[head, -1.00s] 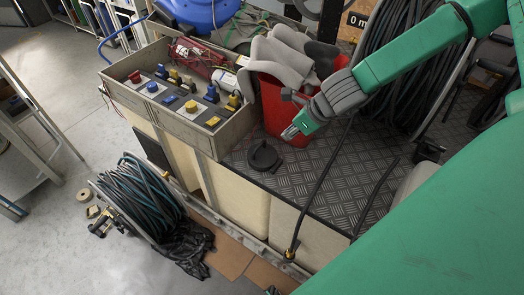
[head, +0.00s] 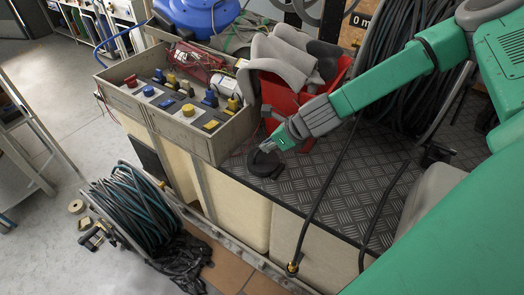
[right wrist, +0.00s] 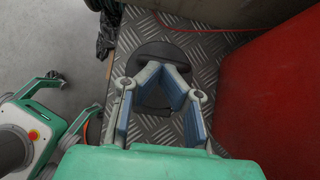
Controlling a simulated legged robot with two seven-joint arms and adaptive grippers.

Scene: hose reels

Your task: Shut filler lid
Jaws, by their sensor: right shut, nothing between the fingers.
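The black round filler lid (head: 263,165) sits on the diamond-plate deck beside the grey socket box. In the right wrist view the dark lid (right wrist: 165,53) lies just beyond my fingertips, with more dark filler part between the fingers. Whether the lid is raised or flat is hard to tell. My right gripper (head: 268,147) points down at the lid's upper edge, shut and empty. In the right wrist view my right gripper (right wrist: 165,68) partly covers the filler. My left gripper (right wrist: 80,90) shows at the left of that view, fingers spread, away from the lid.
The socket box (head: 185,110) stands left of the lid. A red bin (head: 322,80) with grey boots is close behind the gripper. A black hose (head: 325,190) crosses the deck to the right. Bare deck (head: 320,170) lies right of the lid.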

